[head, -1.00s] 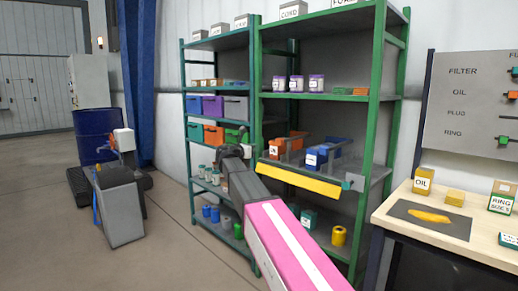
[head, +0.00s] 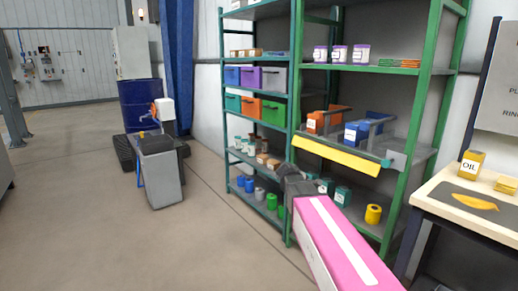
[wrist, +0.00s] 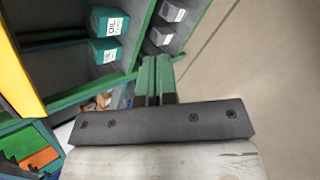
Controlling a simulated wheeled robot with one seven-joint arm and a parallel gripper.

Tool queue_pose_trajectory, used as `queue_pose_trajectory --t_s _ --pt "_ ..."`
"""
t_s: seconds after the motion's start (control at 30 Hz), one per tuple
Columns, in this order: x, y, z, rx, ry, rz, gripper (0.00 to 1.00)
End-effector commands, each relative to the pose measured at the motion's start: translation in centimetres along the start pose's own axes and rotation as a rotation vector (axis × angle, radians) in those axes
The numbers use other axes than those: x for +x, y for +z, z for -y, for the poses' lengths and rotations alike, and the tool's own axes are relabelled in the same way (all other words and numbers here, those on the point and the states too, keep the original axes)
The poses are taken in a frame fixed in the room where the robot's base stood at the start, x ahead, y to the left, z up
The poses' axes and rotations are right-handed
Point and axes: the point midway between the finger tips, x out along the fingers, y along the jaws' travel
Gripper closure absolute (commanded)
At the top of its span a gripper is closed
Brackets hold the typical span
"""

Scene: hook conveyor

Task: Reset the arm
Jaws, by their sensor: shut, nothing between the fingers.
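My gripper (wrist: 155,75) shows in the wrist view with its two green fingers together and nothing between them. Its dark mounting plate lies across the lower middle of that view. In the head view my pink arm link reaches in from the lower right, and its dark far end is in front of the lower green shelf upright. The fingers cannot be made out there. In the wrist view the fingers overlap the shelf rack in the picture; I cannot tell how far apart they are.
The green shelf rack (head: 412,150) holds bins and boxes, with a yellow-fronted tray (head: 340,157) on a middle shelf. A workbench (head: 440,205) stands at the right. A grey pedestal (head: 160,180) and blue drum (head: 140,100) stand at the left. Floor between pedestal and rack is clear.

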Motion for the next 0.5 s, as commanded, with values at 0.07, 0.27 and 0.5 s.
queue_pose_trajectory --t_s 0.07,0.27,0.5 --pt "1.6 0.5 5.6 0.171 -0.122 -0.054 1.00" --pt "3.3 0.5 17.2 0.632 -0.460 -0.115 1.00" --pt "2.6 0.4 25.6 1.024 -0.771 -0.071 1.00"
